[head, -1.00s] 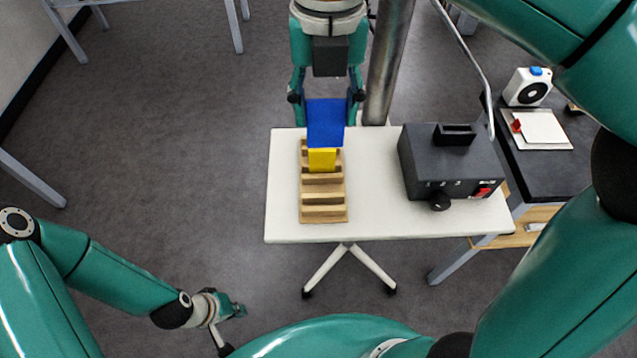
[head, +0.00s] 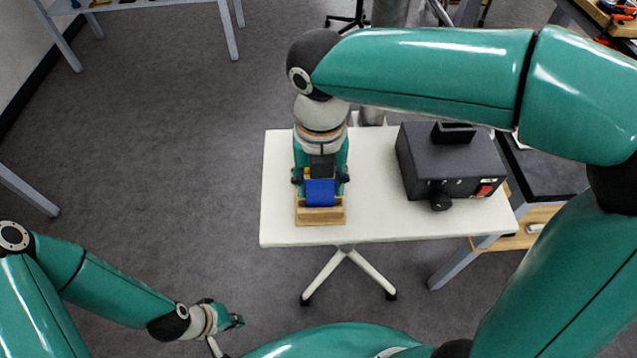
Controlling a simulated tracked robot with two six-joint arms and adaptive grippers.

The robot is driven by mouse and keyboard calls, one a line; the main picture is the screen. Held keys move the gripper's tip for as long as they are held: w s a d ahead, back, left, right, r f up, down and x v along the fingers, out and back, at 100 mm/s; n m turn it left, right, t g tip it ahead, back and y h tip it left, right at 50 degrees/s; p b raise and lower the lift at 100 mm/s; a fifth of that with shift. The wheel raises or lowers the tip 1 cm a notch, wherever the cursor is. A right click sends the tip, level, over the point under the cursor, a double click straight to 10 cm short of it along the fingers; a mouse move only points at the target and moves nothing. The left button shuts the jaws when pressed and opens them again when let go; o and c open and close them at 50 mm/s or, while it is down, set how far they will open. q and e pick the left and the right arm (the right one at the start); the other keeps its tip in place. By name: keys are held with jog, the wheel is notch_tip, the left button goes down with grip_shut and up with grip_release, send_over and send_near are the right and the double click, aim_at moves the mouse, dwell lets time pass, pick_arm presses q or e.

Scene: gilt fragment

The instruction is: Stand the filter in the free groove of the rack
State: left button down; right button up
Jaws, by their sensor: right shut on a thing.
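The wooden rack (head: 320,217) stands on the left part of the white table, its grooves running across it. My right gripper (head: 321,180) is over the rack, pointing down, and is shut on the blue filter (head: 320,194). The filter is at the front part of the rack; I cannot tell whether its lower edge sits in a groove. The gripper and filter hide most of the rack's middle and back, and only a sliver of yellow shows beside the gripper. My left gripper (head: 233,321) is low at the lower left, away from the table; its fingers are too small to read.
A dark box device (head: 450,165) with a knob and a red switch stands on the right of the white table (head: 385,215). A darker bench (head: 550,185) is beyond it at the right. The table between rack and device is clear.

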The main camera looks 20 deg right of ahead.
jog(key=shift+f, duration=0.35)
jog(key=shift+f, duration=0.15)
jog(key=o, duration=0.9)
jog(key=shift+o, duration=0.2)
notch_tip(320, 180, up, 12)
jog(key=p, duration=0.1)
jog(key=shift+r, duration=0.2)
